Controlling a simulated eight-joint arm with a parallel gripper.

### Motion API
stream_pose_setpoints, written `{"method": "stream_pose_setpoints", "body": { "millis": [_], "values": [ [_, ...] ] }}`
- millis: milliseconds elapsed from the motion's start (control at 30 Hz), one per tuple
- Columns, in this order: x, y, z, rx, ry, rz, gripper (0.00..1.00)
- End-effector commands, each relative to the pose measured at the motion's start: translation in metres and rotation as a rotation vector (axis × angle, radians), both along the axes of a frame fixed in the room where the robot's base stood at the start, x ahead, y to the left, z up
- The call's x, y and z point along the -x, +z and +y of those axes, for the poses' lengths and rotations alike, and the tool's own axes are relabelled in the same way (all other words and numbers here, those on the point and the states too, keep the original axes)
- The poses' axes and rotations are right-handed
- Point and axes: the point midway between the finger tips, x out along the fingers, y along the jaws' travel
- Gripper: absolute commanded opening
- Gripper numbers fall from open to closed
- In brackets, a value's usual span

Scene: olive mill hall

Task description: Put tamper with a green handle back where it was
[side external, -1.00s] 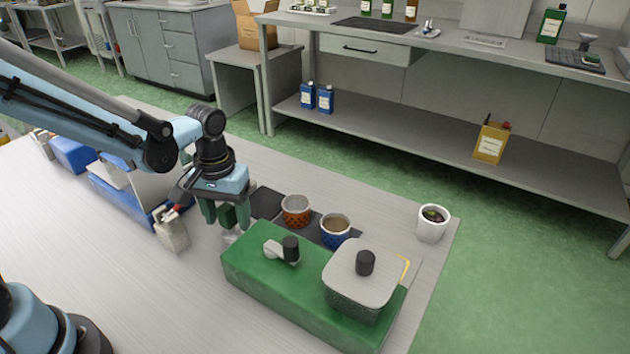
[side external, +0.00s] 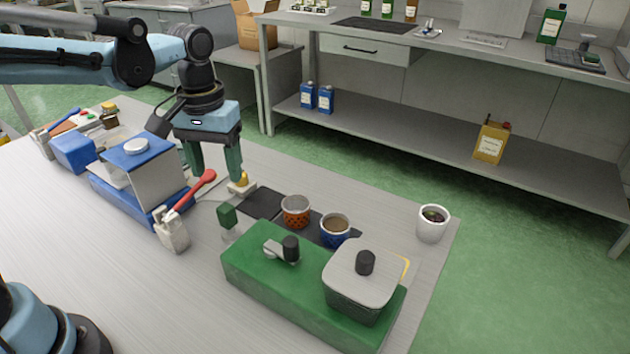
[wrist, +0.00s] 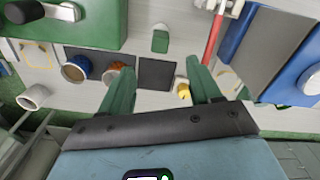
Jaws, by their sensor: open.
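The tamper with a green handle (side external: 227,215) stands upright on the table, just left of the green machine (side external: 262,280). Nothing holds it. In the wrist view its green handle (wrist: 160,41) shows beyond my fingertips, apart from them. My gripper (side external: 216,178) is open and empty, above the table and behind the tamper in the side view. Its two green fingers are spread wide in the wrist view (wrist: 159,75).
A small yellow-topped item (side external: 242,182) stands near my right finger. A red-handled tool (side external: 190,195) leans in a pale holder (side external: 173,232). The orange cup (side external: 296,212) and blue cup (side external: 335,231) are near a dark mat (side external: 258,203). A white cup (side external: 432,224) stands right.

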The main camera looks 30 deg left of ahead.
Motion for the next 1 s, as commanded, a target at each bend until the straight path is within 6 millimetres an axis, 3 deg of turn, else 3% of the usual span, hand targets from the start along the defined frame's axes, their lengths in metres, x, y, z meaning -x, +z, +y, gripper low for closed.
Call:
{"method": "stream_pose_setpoints", "body": {
  "millis": [167, 367, 700, 1000],
  "values": [
    [0.002, 0.008, 0.001, 0.001, -0.007, -0.013, 0.63],
    [0.020, 0.010, 0.006, 0.000, -0.080, -0.148, 0.63],
    [0.053, -0.001, 0.017, -0.064, -0.272, -0.493, 0.63],
    [0.061, -0.008, 0.020, -0.109, -0.338, -0.615, 0.63]
  ]
}}
